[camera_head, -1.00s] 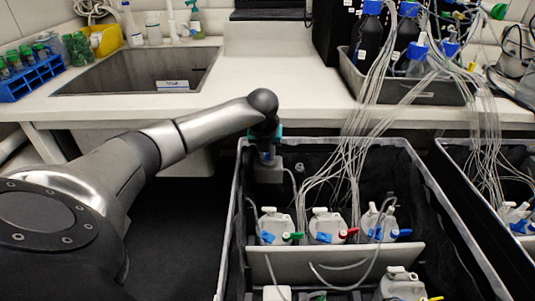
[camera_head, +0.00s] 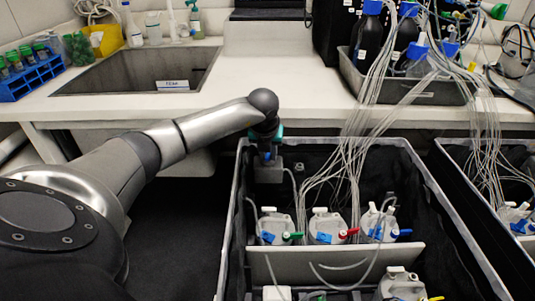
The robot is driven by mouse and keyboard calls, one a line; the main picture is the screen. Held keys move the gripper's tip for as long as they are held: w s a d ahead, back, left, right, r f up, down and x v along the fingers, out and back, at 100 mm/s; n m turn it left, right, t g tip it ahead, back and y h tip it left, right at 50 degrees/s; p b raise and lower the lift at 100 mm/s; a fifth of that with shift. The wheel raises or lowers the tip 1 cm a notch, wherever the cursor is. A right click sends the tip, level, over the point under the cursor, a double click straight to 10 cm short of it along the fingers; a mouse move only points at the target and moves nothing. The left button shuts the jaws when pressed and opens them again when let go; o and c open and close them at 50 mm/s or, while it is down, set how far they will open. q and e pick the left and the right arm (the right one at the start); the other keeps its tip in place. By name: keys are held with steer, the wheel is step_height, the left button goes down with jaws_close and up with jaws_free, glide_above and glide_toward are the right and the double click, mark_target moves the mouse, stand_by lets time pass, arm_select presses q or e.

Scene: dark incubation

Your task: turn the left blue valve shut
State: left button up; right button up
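My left gripper (camera_head: 268,168) hangs down inside the back left corner of a black fabric bin (camera_head: 237,215). Its fingertips are dark and small, so I cannot tell whether they are open. Several white-capped containers stand in a row in the bin, in front of and below the gripper and apart from it. The left container has a blue part (camera_head: 267,237) and a green handle (camera_head: 292,236). The middle one has a blue part (camera_head: 324,238) and a red handle (camera_head: 349,232). The right one has a blue part (camera_head: 375,233) and a blue handle (camera_head: 404,233). My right gripper is not in view.
Clear tubes (camera_head: 352,150) run from blue-capped bottles in a grey tray (camera_head: 400,90) down into the bin. A grey divider (camera_head: 340,262) stands before the row. A second bin (camera_head: 445,150) is on the right. The white bench (camera_head: 270,85) edges the bin's back.

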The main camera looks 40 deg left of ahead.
arm_select(q)
steer(key=o, duration=0.5)
steer(key=shift+c, duration=0.2)
steer(key=shift+s+r, duration=0.1)
steer(key=shift+r, duration=0.2)
steer(key=p+v, duration=0.4)
steer(key=v, duration=1)
steer(key=shift+r, duration=0.25)
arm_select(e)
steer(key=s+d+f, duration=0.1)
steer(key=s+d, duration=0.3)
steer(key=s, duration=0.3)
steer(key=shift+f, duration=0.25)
